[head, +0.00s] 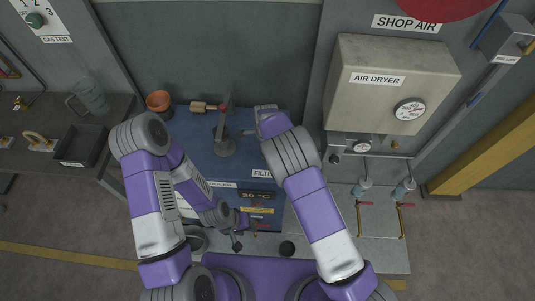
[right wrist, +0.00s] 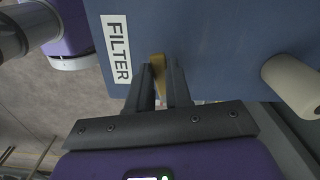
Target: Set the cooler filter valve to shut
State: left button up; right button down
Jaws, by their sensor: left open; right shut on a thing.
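The cooler is a blue box (head: 212,152) in the middle of the head view, with a FILTER label (head: 262,173) on its front. The label also shows in the right wrist view (right wrist: 117,49). There a yellow handle (right wrist: 158,68) lies between the fingers of my right gripper (right wrist: 160,82), which is shut on it beside the label. Most of the handle is hidden by the fingers. In the head view my right arm covers this spot. My left gripper (head: 238,238) is open and empty, low in front of the cooler.
A display (head: 256,195) reading 20 °C is on the cooler's front. A grey stand (head: 224,140) and an orange pot (head: 158,102) are near the cooler's top. A pale cylinder (right wrist: 290,82) is right of my right gripper.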

jog(key=shift+w+a+m, duration=0.1)
jog(key=shift+w+m, duration=0.3)
jog(key=shift+m, duration=0.7)
jog(key=c, duration=1)
grip_release()
jog(key=shift+w, duration=0.1)
jog(key=shift+c, duration=0.2)
notch_tip(320, 180, up, 8)
jog(key=shift+f, duration=0.2)
